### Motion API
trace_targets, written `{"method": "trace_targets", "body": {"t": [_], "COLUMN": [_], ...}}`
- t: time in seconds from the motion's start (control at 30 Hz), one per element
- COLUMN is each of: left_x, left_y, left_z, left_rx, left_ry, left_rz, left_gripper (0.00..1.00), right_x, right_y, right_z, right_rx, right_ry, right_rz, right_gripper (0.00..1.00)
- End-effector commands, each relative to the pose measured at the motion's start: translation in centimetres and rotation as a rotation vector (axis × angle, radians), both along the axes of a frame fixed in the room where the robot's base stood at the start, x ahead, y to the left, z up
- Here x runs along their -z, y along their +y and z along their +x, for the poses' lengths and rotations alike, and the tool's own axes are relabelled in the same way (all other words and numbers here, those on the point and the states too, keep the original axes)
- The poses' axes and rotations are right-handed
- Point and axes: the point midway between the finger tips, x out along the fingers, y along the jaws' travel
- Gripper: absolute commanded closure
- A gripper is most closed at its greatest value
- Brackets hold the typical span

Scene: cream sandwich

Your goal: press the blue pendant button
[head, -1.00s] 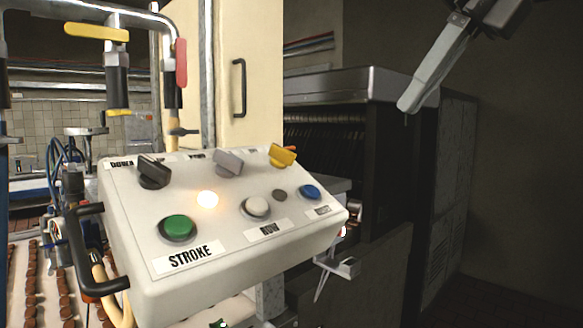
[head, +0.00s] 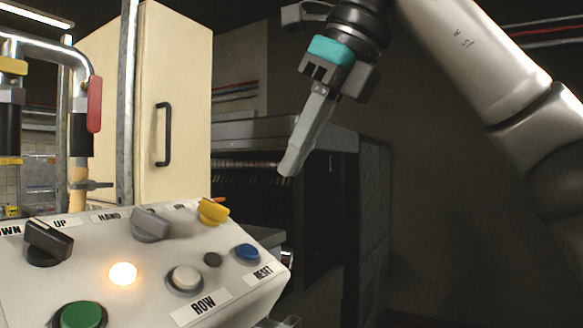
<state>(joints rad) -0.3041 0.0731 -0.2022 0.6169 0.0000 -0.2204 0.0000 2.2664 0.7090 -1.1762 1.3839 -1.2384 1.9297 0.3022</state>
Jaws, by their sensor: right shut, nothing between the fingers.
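The blue button (head: 246,254) sits at the right end of the white pendant box (head: 140,290), above a label reading RESET. My right gripper (head: 287,170) is shut and empty. Its fingertips point down and to the left, above and to the right of the blue button in the picture and apart from it. How far they are from the box in depth I cannot tell. My left gripper is not in view.
The box also has a white button (head: 184,279), a green button (head: 82,316), a lit lamp (head: 123,273) and black, grey and yellow (head: 213,211) knobs. A cream cabinet (head: 180,110) and a dark machine (head: 340,220) stand behind. Pipes with a red handle (head: 94,104) rise at left.

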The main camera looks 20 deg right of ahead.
Motion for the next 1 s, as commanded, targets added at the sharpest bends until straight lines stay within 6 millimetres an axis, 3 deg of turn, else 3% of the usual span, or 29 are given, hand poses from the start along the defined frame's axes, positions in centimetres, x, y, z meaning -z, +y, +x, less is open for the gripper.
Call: {"method": "trace_targets", "body": {"t": [0.3, 0.5, 0.7, 1.0], "left_x": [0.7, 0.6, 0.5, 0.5], "left_y": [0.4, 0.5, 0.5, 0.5], "left_z": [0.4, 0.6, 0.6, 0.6], "left_rx": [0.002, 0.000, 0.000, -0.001], "left_ry": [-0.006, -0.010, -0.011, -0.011], "left_rz": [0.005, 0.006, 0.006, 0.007], "left_gripper": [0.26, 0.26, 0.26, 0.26], "right_x": [6.1, 8.6, 9.8, 9.9], "right_y": [1.9, 2.8, 3.2, 3.3], "right_z": [2.9, 4.2, 4.8, 4.8], "right_rx": [0.002, 0.003, 0.004, 0.004], "right_ry": [0.004, 0.002, 0.001, 0.000], "right_rz": [-0.001, 0.001, 0.001, 0.002], "right_gripper": [1.00, 1.00, 1.00, 1.00]}}
